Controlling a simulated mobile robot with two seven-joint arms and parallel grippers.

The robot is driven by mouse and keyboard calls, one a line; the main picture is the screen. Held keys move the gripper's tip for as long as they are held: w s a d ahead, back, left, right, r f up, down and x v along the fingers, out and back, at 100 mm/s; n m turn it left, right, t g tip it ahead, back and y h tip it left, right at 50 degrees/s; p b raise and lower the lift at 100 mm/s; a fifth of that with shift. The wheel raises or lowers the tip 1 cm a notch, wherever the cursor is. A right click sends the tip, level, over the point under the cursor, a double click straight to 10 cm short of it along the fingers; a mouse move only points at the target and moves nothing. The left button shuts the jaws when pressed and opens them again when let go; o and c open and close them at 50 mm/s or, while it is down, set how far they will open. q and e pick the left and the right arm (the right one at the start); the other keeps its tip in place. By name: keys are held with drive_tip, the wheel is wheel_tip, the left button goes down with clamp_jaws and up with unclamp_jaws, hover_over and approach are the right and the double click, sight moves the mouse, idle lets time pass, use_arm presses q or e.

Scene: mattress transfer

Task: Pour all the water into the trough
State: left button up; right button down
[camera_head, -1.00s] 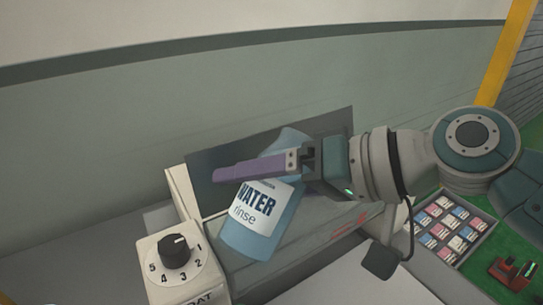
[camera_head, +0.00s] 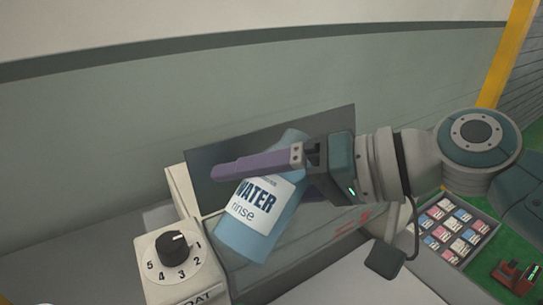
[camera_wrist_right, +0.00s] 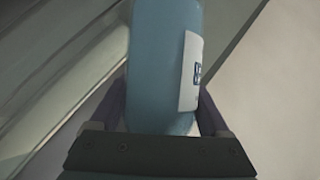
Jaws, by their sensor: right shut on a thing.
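A blue bottle (camera_head: 247,240) with a white label reading "WATER rinse" is held tilted in my right gripper (camera_head: 262,172), its upper end leaning right in the head view. The purple fingers are shut around its sides. The bottle also fills the middle of the right wrist view (camera_wrist_right: 163,60), between the fingers. The bottle is in front of a grey trough-like box (camera_head: 325,232) with a raised dark panel (camera_head: 215,165) behind it. I cannot see the bottle's mouth clearly or any water. My left gripper is not in view.
A white box with a black dial (camera_head: 172,245) numbered 1 to 5 stands at lower left, close to the bottle. A tray of small coloured packets (camera_head: 437,232) and a red item (camera_head: 516,276) lie at right, on or near a green surface. A wall is behind.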

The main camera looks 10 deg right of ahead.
drive_tip(key=shift+f+m+b, duration=0.15)
drive_tip(key=shift+m+b, duration=0.15)
drive_tip(key=shift+b, duration=0.1)
drive_tip(key=shift+s+a+f+m+y+b, duration=0.1)
drive_tip(key=shift+f+m+y+b, duration=0.05)
drive_tip(key=shift+m+y+b, duration=0.2)
idle(0.5)
drive_tip(key=shift+g+y, duration=0.3)
drive_tip(key=shift+y, duration=0.05)
idle(0.4)
drive_tip(key=shift+r+m, duration=0.25)
drive_tip(key=shift+m, duration=0.2)
idle(0.6)
drive_tip(key=shift+f+y+b, duration=0.3)
drive_tip(key=shift+f+b, duration=0.05)
drive_tip(key=shift+b, duration=0.4)
drive_tip(key=shift+w+d+f+m+b, duration=0.3)
drive_tip(key=shift+f+m+b, duration=0.2)
drive_tip(key=shift+b, duration=0.4)
drive_tip(key=shift+f+y+b, duration=0.15)
drive_tip(key=shift+y+b, duration=0.15)
drive_tip(key=shift+b, duration=0.1)
idle(0.5)
drive_tip(key=shift+d+r+m, duration=0.1)
drive_tip(key=shift+r+m, duration=0.1)
drive_tip(key=shift+m, duration=0.1)
idle(0.5)
drive_tip(key=shift+r+y, duration=0.2)
drive_tip(key=shift+y, duration=0.1)
idle(0.6)
